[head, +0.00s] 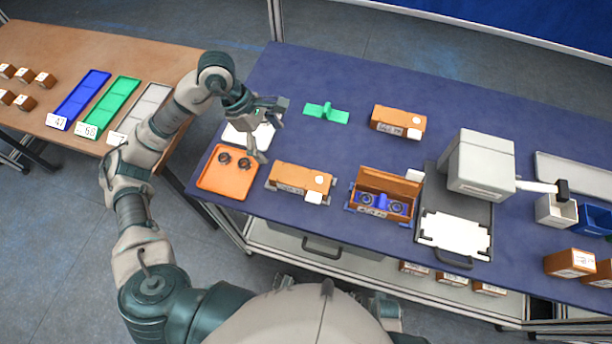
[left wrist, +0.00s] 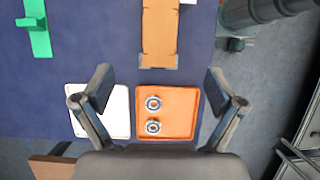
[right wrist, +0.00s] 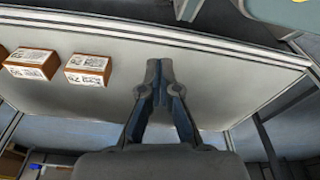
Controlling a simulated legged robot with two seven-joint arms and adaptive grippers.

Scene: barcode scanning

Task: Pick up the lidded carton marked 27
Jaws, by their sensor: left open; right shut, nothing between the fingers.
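One closed brown carton (head: 300,180) lies on the blue table right of the orange tray; it also shows in the left wrist view (left wrist: 160,35). A second closed brown carton (head: 398,120) lies farther back. Both carry white labels, but I cannot read which is marked 27. An open carton (head: 388,184) with blue parts inside stands in the middle. My left gripper (head: 270,130) is open and empty above the white and orange trays; in the left wrist view its fingers (left wrist: 158,82) point toward the nearer carton without touching it. My right gripper (right wrist: 160,72) is shut and empty near a pale shelf.
The orange tray (head: 215,182) holds two round parts, beside a white tray (head: 240,136). A green part (head: 326,112) lies behind. A grey scanner-like machine (head: 480,163) stands to the right. Labelled cartons (right wrist: 88,69) sit on the shelf. A wooden table (head: 130,60) with coloured trays is left.

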